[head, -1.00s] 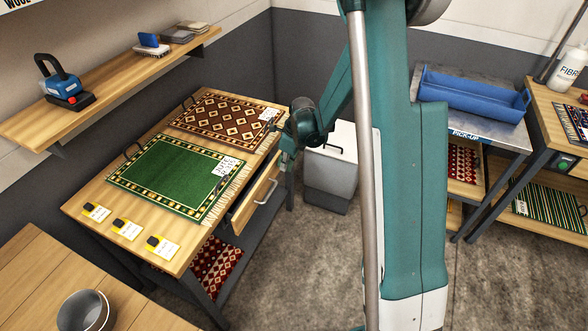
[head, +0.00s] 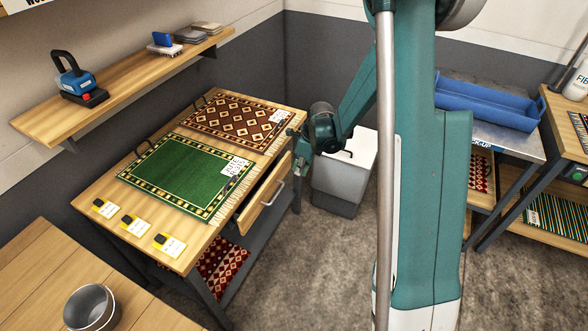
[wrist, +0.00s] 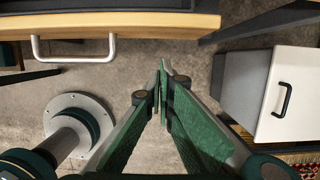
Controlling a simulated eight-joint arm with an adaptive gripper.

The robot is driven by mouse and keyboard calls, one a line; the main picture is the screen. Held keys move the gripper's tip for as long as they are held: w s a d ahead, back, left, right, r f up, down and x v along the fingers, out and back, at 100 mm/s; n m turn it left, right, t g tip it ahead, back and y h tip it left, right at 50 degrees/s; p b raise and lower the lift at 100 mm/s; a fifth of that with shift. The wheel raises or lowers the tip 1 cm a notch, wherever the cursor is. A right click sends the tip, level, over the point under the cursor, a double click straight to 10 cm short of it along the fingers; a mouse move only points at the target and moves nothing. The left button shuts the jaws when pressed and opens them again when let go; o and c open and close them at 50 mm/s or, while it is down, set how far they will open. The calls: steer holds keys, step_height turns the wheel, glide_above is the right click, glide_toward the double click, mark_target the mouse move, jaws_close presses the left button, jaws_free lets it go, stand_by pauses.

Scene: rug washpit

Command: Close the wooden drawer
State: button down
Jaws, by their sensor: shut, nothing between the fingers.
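The wooden drawer (head: 264,207) stands partly open under the right edge of the table that bears the rugs. Its light wood front has a pale bar handle (head: 275,192). In the wrist view, the drawer front (wrist: 120,25) spans the top left, with the handle (wrist: 75,55) hanging toward me. My gripper (wrist: 162,75) is shut and empty. Its fingertips are apart from the drawer, below its front and right of the handle in that view. In the head view, my gripper (head: 295,137) is near the table's far right corner, beyond the handle; its fingertips are small there.
A green rug (head: 185,172) and a brown patterned rug (head: 235,122) lie on the table (head: 90,190). A grey bin with a white lid (head: 342,170) stands just right of my gripper. A shelf (head: 120,90) hangs above the table. Floor in front of the drawer is clear.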

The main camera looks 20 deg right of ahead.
steer(key=p+v, duration=0.3)
steer(key=v, duration=0.7)
steer(key=shift+s+d, duration=0.25)
steer(key=shift+s, duration=0.05)
steer(key=shift+s+p, duration=0.15)
steer(key=shift+p, duration=0.25)
steer(key=s+p, duration=0.1)
steer(key=p, duration=0.1)
steer(key=s+a+t+y+p, duration=0.1)
steer(key=s+p, duration=0.1)
steer(key=p, duration=0.1)
steer(key=shift+s+a+f, duration=0.15)
steer(key=shift+f, duration=0.15)
